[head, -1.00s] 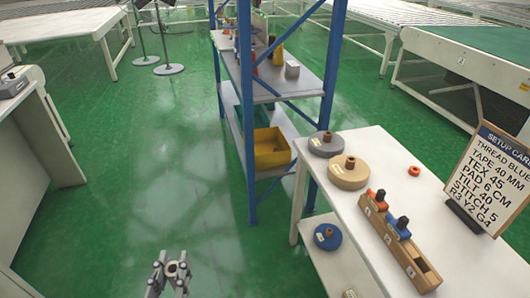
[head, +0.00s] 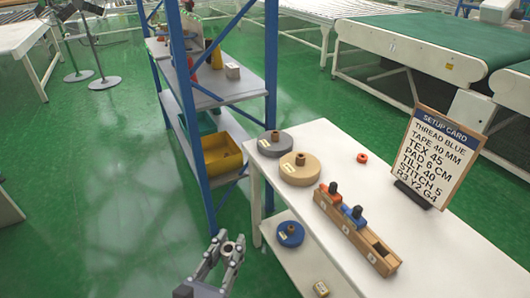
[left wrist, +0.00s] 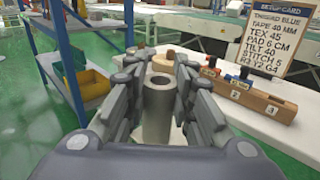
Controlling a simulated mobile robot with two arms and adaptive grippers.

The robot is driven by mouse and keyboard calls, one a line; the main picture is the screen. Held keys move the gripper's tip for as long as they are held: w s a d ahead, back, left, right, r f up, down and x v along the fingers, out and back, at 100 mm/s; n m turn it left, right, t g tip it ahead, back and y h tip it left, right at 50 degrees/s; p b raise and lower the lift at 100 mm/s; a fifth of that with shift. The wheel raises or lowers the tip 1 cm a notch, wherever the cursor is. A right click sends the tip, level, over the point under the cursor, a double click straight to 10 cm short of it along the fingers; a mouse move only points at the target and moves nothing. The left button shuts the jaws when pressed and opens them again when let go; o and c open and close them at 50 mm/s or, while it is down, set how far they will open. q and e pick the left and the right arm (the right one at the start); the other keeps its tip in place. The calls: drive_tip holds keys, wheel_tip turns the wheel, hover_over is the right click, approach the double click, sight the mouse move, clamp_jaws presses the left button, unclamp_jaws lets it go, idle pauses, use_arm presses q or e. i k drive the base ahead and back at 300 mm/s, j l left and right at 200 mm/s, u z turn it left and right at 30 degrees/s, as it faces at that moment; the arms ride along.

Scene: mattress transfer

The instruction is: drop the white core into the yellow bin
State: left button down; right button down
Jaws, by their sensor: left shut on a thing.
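My left gripper (head: 225,252) is shut on the white core (left wrist: 159,96), a short hollow tube that looks pale grey. It stands upright between the fingers, its open top facing up, and its upper rim (head: 229,247) also shows in the head view. The yellow bin (head: 226,166) sits on the lower shelf of the blue-framed rack, ahead of and above the gripper in the head view. It shows at the left in the left wrist view (left wrist: 91,91). The gripper and core are in front of the rack, apart from the bin. My right gripper is not in view.
A blue rack post (head: 191,140) stands just left of the bin. A white table (head: 335,165) to the right holds tape rolls, a wooden spool block (head: 352,232) and a setup card (head: 432,158). A blue roll (head: 290,234) lies on its lower shelf.

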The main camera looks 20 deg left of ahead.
sight(220, 156)
drive_tip(key=i+j+z, duration=0.15)
drive_tip(key=j+z, duration=0.2)
drive_tip(key=j, duration=0.3)
drive_tip(key=i+j+z, duration=0.1)
drive_tip(key=j+z, duration=0.3)
drive_tip(key=j, duration=0.25)
drive_tip(key=j+z, duration=0.35)
drive_tip(key=j, duration=0.9)
drive_tip(key=k+j+z, duration=0.1)
drive_tip(key=j, duration=1)
drive_tip(key=k+j, duration=0.15)
drive_tip(key=j, duration=0.35)
drive_tip(key=j+z, duration=0.05)
